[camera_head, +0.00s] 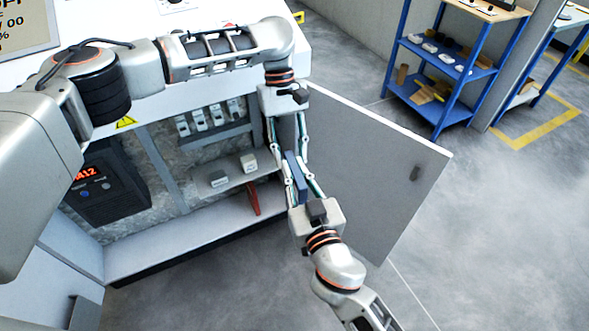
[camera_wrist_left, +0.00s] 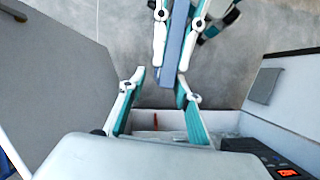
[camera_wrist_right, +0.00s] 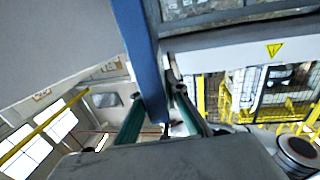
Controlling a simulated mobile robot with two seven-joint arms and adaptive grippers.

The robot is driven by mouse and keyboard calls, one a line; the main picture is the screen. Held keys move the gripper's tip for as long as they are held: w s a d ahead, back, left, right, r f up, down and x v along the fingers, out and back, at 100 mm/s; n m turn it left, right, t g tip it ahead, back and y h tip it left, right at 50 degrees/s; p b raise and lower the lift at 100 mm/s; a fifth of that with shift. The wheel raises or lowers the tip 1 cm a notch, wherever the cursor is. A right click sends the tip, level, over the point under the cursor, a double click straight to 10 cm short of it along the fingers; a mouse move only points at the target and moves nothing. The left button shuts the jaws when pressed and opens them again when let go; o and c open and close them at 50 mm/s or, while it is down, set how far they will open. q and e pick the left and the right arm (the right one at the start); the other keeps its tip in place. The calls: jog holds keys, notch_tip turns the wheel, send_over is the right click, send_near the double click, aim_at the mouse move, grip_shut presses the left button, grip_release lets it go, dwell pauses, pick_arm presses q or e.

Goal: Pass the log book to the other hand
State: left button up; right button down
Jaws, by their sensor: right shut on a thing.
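The log book is a narrow blue slab seen edge-on, held in the air between my two grippers (camera_head: 293,172). My right gripper (camera_head: 300,170) comes up from below and is shut on the log book. In the right wrist view the book (camera_wrist_right: 138,50) runs up from between its fingers. My left gripper (camera_head: 288,165) reaches down from above, fingers spread around the book's near end. In the left wrist view the book's end (camera_wrist_left: 172,68) lies between the left fingertips (camera_wrist_left: 160,78), with a gap on the left finger's side, so the left gripper looks open.
An open grey cabinet door (camera_head: 370,170) stands just right of the grippers. The cabinet shelf (camera_head: 235,178) with small devices is to the left, and a red item (camera_head: 253,198) is below it. A blue rack (camera_head: 455,70) stands at the back right. The floor at the right is clear.

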pick_arm(q)
jog(key=v, duration=0.9)
jog(key=s+a+f+m+t, duration=0.2)
jog(key=a+f+m, duration=0.1)
jog(key=f, duration=1.4)
jog(key=s+a+f+m+t, duration=0.2)
jog(key=s+f+m, duration=0.15)
jog(key=f, duration=1.35)
jog(key=s+d+f+m+t+h, duration=0.3)
jog(key=s+d+f+h, duration=0.15)
jog(key=s+d, duration=0.6)
jog(key=s+a+r+t+y, duration=0.2)
jog(key=s+a+t, duration=0.1)
jog(key=a, duration=0.6)
jog(key=s+a+r+t+y, duration=0.1)
jog(key=s+a+r+t, duration=0.2)
jog(key=s+a, duration=0.3)
jog(key=a+t, duration=0.1)
jog(key=a, duration=0.2)
jog(key=shift+s+a+t+y, duration=0.3)
jog(key=shift+s+a+y, duration=0.05)
jog(key=shift+n, duration=0.25)
